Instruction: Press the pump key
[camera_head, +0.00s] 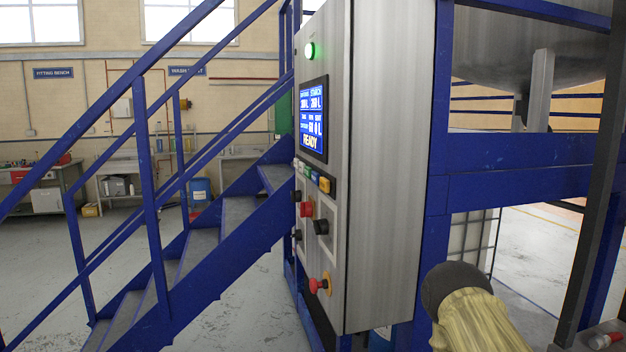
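A grey control cabinet (390,150) stands in the middle, seen at a steep angle. Its narrow front carries a blue display (313,116) with white text, including "READY". Below the display is a short row of small coloured keys (312,175), with a yellow key (324,184) at the right end. I cannot read labels on the keys, so I cannot tell which is the pump key. A green lamp (310,50) glows above the display. My gripper is not in view.
Below the keys are a red knob (306,209), a black knob (320,227) and a red mushroom button (319,285). A blue-railed staircase (215,235) adjoins the cabinet on the left. Blue framework (520,185) stands right. A dark-ended, yellowish cylindrical object (478,322) is at lower right.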

